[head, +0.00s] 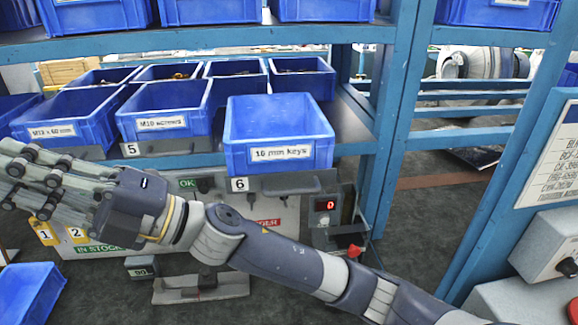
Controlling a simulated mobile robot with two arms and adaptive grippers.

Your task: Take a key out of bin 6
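Bin 6 is the blue bin (278,128) labelled "10 mm keys", above the number 6 tag (240,184) on the shelf's front edge. It stands further forward than the bins beside it. I can make out no key in it. My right arm enters from the lower right and crosses in front of the shelf, below bin 6. My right gripper (22,182) is at the left edge, left of and lower than bin 6, pointing left. Its fingertips are partly cut off by the picture edge, so its opening is unclear. My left gripper is not in view.
Blue bins labelled "M10 screws" (163,124) and "M12 x 60" (52,131) stand left of bin 6, with smaller bins behind. More bins fill the shelf above. A blue upright (392,120) stands to the right. A red "0" display (326,205) sits below.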

